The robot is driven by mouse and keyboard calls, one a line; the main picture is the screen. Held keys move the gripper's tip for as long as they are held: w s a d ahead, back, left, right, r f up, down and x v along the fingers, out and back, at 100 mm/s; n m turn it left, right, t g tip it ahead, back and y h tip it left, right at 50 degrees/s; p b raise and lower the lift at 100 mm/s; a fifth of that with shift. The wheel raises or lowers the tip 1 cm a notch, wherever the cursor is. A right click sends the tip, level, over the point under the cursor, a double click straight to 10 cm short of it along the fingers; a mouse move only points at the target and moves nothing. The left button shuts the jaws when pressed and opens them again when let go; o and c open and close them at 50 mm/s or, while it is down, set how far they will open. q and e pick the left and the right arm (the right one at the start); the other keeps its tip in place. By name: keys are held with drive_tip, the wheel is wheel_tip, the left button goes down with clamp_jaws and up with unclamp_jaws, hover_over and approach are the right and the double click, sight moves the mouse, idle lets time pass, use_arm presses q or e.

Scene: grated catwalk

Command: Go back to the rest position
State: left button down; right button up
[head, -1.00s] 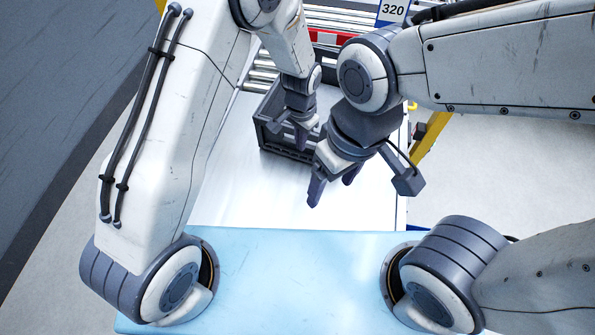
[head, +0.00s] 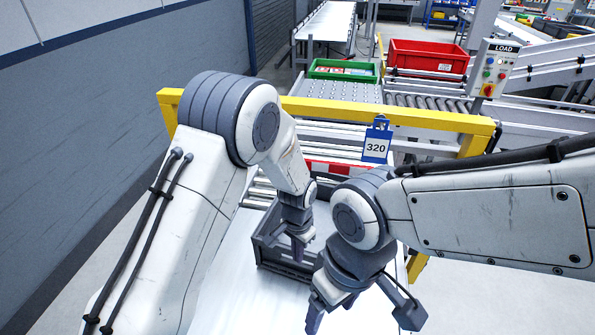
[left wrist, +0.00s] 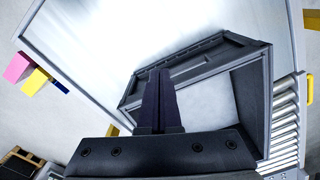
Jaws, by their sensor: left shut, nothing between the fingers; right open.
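My left gripper (head: 298,246) points down at the dark grey crate (head: 264,254) in the head view. Its fingers are shut with nothing between them, and they show in the left wrist view (left wrist: 160,102) against the crate (left wrist: 262,88). I cannot tell how far above the crate they are. My right gripper (head: 329,312) is lower and nearer in the head view, open and empty, to the right of the crate. The arm and gripper hide part of the crate.
The crate stands on a white table (head: 235,290) before conveyor rollers (head: 262,195). A yellow rail (head: 400,114) with a 320 tag (head: 376,146) crosses behind. Beyond are a green tray (head: 343,70), a red bin (head: 428,57) and a LOAD control box (head: 492,70).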

use_arm(q)
drive_tip(key=shift+r, duration=0.1)
drive_tip(key=s+a+r+b, duration=0.2)
drive_tip(key=s+r, duration=0.6)
drive_tip(key=s, duration=0.3)
drive_tip(key=s+a+r+n+h+b, duration=0.1)
drive_tip(key=s+a+r+b, duration=0.1)
drive_tip(key=s+r, duration=0.6)
drive_tip(key=s, duration=0.4)
drive_tip(key=shift+s, duration=0.3)
drive_tip(key=shift+a, duration=0.1)
